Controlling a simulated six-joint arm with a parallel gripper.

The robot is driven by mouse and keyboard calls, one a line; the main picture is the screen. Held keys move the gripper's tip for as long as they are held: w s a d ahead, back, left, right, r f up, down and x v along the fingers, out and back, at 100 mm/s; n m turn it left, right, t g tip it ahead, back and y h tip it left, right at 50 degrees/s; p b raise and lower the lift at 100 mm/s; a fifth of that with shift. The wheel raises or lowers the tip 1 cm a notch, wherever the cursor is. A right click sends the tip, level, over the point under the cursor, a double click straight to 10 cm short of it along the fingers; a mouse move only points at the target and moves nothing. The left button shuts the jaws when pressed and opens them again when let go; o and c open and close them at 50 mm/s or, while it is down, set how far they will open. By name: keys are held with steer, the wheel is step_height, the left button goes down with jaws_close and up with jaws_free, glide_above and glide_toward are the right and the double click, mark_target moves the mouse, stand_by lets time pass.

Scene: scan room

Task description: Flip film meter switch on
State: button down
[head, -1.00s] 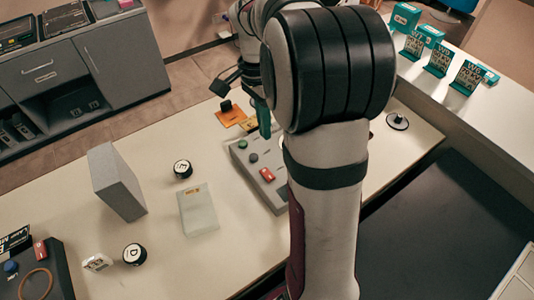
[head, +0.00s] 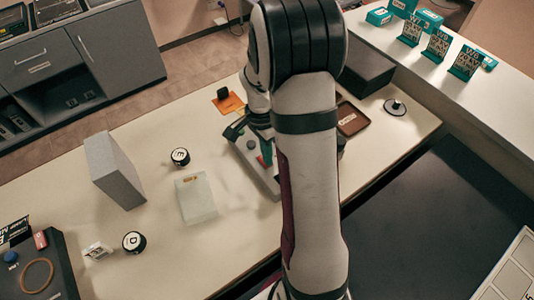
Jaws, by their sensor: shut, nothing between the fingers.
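A low grey control box (head: 252,172), which looks like the film meter, lies on the cream table. My arm covers its right part. A dark round knob (head: 251,144) shows on its top. The red rocker seen on it earlier is now mostly hidden by my gripper, so I cannot tell its position. My gripper (head: 266,158), with teal fingertips, is shut and empty. It points down over the box's top, close to where the red rocker was. I cannot tell whether the tips touch it.
Left of the box lie a translucent case (head: 196,198), a round black-and-white tin (head: 180,157) and an upright grey block (head: 114,170). An orange card (head: 229,103) lies behind it. A brown tray (head: 350,118) and a black disc (head: 394,107) are at right. The front-middle table is clear.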

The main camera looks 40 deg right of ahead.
mark_target(260, 157)
steer(key=shift+s+f, duration=0.15)
steer(key=shift+f, duration=0.1)
stand_by(0.4)
steer(key=shift+w+r, duration=0.15)
steer(key=shift+w, duration=0.7)
steer(key=shift+r, duration=0.15)
step_height(260, 157, up, 14)
steer(key=w, duration=0.2)
steer(key=shift+s+a, duration=0.1)
